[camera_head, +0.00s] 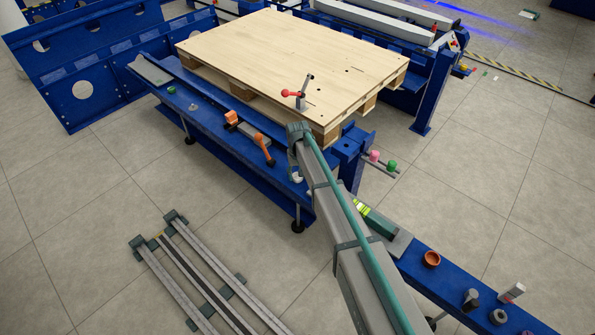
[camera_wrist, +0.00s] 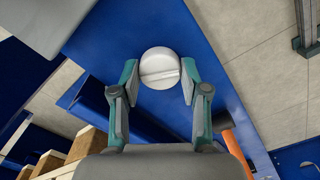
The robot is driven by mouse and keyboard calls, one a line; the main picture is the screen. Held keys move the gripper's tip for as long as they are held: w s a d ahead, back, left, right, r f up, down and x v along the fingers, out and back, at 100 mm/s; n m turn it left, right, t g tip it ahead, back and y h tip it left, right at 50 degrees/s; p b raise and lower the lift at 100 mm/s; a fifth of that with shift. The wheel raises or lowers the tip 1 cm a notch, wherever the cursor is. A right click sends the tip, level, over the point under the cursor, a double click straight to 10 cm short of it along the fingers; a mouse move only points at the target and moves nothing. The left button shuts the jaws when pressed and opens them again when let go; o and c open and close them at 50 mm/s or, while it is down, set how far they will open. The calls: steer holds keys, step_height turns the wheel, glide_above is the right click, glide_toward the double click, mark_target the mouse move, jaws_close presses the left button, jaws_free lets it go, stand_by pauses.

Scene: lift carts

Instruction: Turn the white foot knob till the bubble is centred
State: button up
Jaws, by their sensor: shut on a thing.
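The white foot knob (camera_wrist: 160,66) is round with a raised bar across its top, over the blue beam in the wrist view. My gripper (camera_wrist: 160,75) is shut on it, one fingertip at each side. In the head view, a small white part beside my arm (camera_head: 297,179) looks like the knob; my arm hides most of the gripper there. A level with a yellow-green vial (camera_head: 362,207) lies on the blue beam just right of my arm. The bubble's place in the vial is too small to tell.
A wooden pallet (camera_head: 290,55) sits on the blue cart, with a red-knobbed lever (camera_head: 292,93) on it. A brown ring (camera_head: 431,259) and small parts stand right of my arm. Grey rails (camera_head: 190,275) lie on the floor.

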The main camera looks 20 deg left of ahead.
steer(key=shift+n, duration=0.4)
steer(key=o, duration=1.1)
steer(key=shift+o, duration=0.2)
steer(key=shift+r, duration=0.1)
step_height(320, 180, up, 12)
steer(key=shift+s, duration=0.1)
